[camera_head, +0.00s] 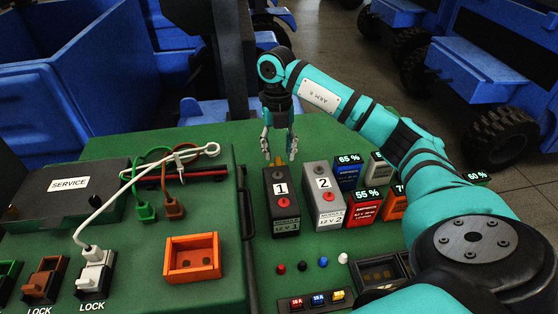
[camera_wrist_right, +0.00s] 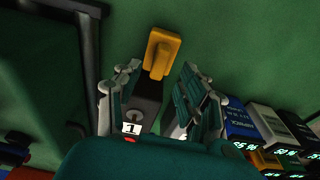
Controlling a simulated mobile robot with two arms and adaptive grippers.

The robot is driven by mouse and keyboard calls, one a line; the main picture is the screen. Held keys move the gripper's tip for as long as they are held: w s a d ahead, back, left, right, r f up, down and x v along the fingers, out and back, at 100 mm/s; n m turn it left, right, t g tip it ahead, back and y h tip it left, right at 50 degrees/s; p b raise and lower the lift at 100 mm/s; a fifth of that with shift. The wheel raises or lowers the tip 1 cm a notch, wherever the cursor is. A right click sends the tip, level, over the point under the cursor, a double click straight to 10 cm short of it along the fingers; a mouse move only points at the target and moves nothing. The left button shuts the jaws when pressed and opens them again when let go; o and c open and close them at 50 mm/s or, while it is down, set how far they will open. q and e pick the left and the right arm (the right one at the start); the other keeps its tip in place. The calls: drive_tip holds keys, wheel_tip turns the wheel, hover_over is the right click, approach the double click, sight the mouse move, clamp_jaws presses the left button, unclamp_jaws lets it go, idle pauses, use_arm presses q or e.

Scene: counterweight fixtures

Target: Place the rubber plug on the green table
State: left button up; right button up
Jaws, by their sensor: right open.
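A yellow-orange block-shaped piece, which looks like the rubber plug (camera_wrist_right: 162,52), sits at the far end of the dark module marked 1 (camera_head: 282,205). In the head view only a bit of it shows behind the fingers. My right gripper (camera_head: 279,158) points down at the far end of module 1, fingers apart. In the right wrist view the open fingers (camera_wrist_right: 160,95) are on either side of module 1, with the yellow piece just beyond their tips; I see no contact. The green table (camera_head: 240,140) lies under the modules. My left gripper is not in view.
Grey module 2 (camera_head: 323,190) stands close to the right of module 1, with several coloured battery blocks (camera_head: 364,207) beyond it. A green raised panel on the left carries an orange open box (camera_head: 192,257), cables and lock switches. Small coloured knobs (camera_head: 302,267) are in front. Green surface behind module 1 is bare.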

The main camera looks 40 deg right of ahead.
sight(279, 158)
wheel_tip(279, 158, up, 8)
drive_tip(key=p, duration=0.1)
drive_tip(key=shift+w+d, duration=0.25)
drive_tip(key=shift+w, duration=0.2)
drive_tip(key=shift+s+f, duration=0.1)
